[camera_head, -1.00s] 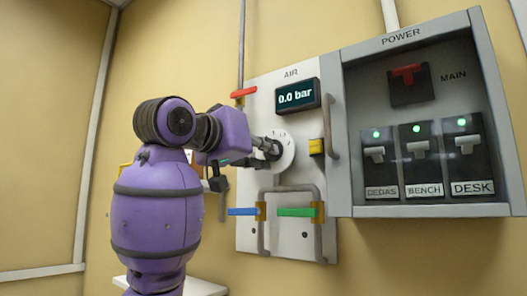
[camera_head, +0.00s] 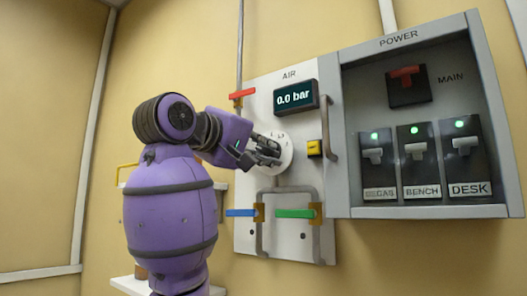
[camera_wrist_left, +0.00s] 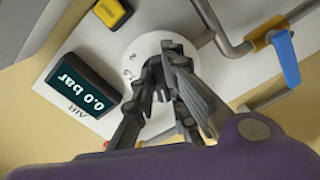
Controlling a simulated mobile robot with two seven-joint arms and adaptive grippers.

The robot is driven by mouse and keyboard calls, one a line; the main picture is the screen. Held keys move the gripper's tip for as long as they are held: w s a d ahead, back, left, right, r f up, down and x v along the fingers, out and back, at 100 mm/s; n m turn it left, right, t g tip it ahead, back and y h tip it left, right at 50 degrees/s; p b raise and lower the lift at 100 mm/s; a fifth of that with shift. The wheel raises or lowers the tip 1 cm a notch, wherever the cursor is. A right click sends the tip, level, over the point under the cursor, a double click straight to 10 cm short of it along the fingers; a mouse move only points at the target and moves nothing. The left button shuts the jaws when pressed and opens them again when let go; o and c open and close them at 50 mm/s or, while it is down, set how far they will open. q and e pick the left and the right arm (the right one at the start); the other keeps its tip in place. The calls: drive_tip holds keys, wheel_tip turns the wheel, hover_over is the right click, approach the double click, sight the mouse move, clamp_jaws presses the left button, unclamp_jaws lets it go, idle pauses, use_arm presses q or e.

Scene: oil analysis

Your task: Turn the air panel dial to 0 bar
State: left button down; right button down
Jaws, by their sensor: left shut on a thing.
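The air panel (camera_head: 258,85) is on the wall, with a display (camera_head: 296,97) reading 0.0 bar. Its round white dial (camera_head: 285,150) sits below the display, partly hidden by my left gripper (camera_head: 273,151). In the left wrist view the display (camera_wrist_left: 83,88) also reads 0.0 bar, and the white dial (camera_wrist_left: 130,50) lies behind the fingers. My left gripper (camera_wrist_left: 172,55) is shut on the dial's middle, where the fingers hide the knob. My right gripper is not in view.
A red handle (camera_head: 242,94) is at the panel's upper left. Blue (camera_head: 241,212) and green (camera_head: 296,213) valve handles are below the dial. A yellow block (camera_head: 314,148) is to its right. The grey power cabinet (camera_head: 345,130) stands right of the panel.

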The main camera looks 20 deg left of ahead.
use_arm(q)
drive_tip(key=shift+n, duration=0.6)
drive_tip(key=c, duration=1.8)
unclamp_jaws()
drive_tip(key=shift+o, duration=0.2)
drive_tip(key=v, duration=1.2)
drive_tip(key=shift+r, duration=0.1)
